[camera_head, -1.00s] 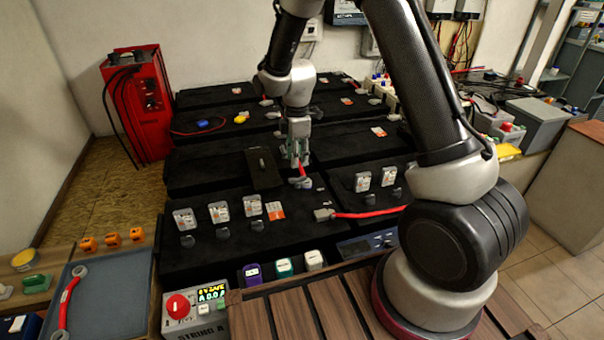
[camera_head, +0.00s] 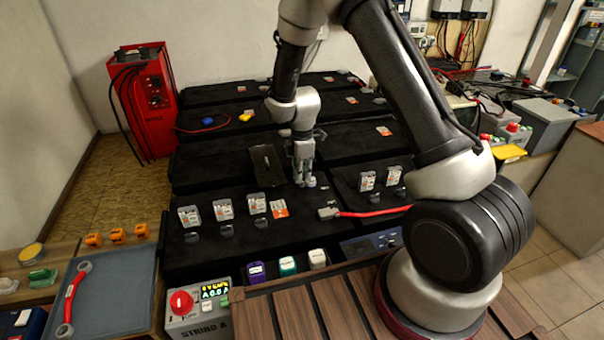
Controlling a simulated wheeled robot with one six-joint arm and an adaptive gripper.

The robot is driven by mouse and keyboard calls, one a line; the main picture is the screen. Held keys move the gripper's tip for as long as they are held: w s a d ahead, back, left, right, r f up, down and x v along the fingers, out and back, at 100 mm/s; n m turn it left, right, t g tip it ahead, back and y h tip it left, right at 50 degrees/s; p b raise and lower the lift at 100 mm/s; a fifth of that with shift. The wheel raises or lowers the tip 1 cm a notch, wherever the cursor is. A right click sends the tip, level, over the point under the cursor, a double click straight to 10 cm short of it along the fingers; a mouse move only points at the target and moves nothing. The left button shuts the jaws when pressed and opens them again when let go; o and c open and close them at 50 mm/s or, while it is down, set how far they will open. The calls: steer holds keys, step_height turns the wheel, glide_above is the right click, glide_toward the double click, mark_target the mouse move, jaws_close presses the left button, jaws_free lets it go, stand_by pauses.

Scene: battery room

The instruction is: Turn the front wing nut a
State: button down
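My gripper (camera_head: 305,180) points down at the near end of a middle-row black battery block, in the middle of the head view. Its fingertips are right at or just above a small grey terminal piece (camera_head: 311,182). The wing nut cannot be made out apart from this piece and the fingers. The fingers look close together, but the gap between them is too small to judge. The short red link seen there before is now hidden behind the gripper.
A red cable (camera_head: 372,212) with a grey lug lies right of the gripper. Small clear-fronted units (camera_head: 223,209) stand in front to the left. A dark upright panel (camera_head: 266,166) is close left.

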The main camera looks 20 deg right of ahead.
steer(key=shift+m, duration=0.4)
steer(key=m, duration=0.3)
steer(key=shift+m, duration=0.3)
steer(key=m, duration=0.4)
steer(key=shift+m, duration=0.3)
steer(key=m, duration=0.4)
steer(key=shift+m, duration=2.5)
steer(key=c, duration=1.5)
jaws_free()
